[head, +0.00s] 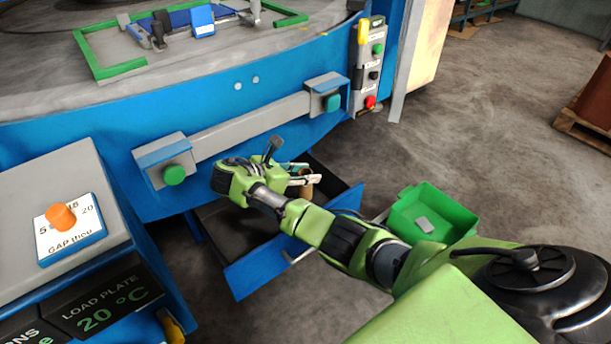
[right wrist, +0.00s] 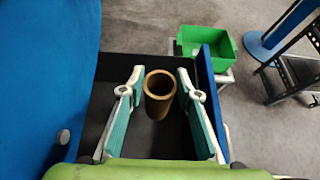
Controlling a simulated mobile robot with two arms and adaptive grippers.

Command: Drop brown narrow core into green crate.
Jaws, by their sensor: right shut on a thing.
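The brown narrow core (head: 307,191) is a hollow brown tube. In the right wrist view the core (right wrist: 153,104) stands roughly upright between the two fingers of my right gripper (right wrist: 160,78), its open end toward the camera. My right gripper (head: 303,176) is shut on it, over or inside the open dark drawer; I cannot tell whether the core touches the drawer floor. The green crate (head: 398,226) stands to the right of the drawer with a small grey piece in it. It also shows beyond the drawer in the right wrist view (right wrist: 206,37). My left gripper is not in view.
The open drawer (head: 272,264) has a blue front wall between the core and the crate. The blue machine (head: 240,130) with a grey bar (head: 250,126) and green buttons rises behind. A control box (head: 372,75) hangs at its right.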

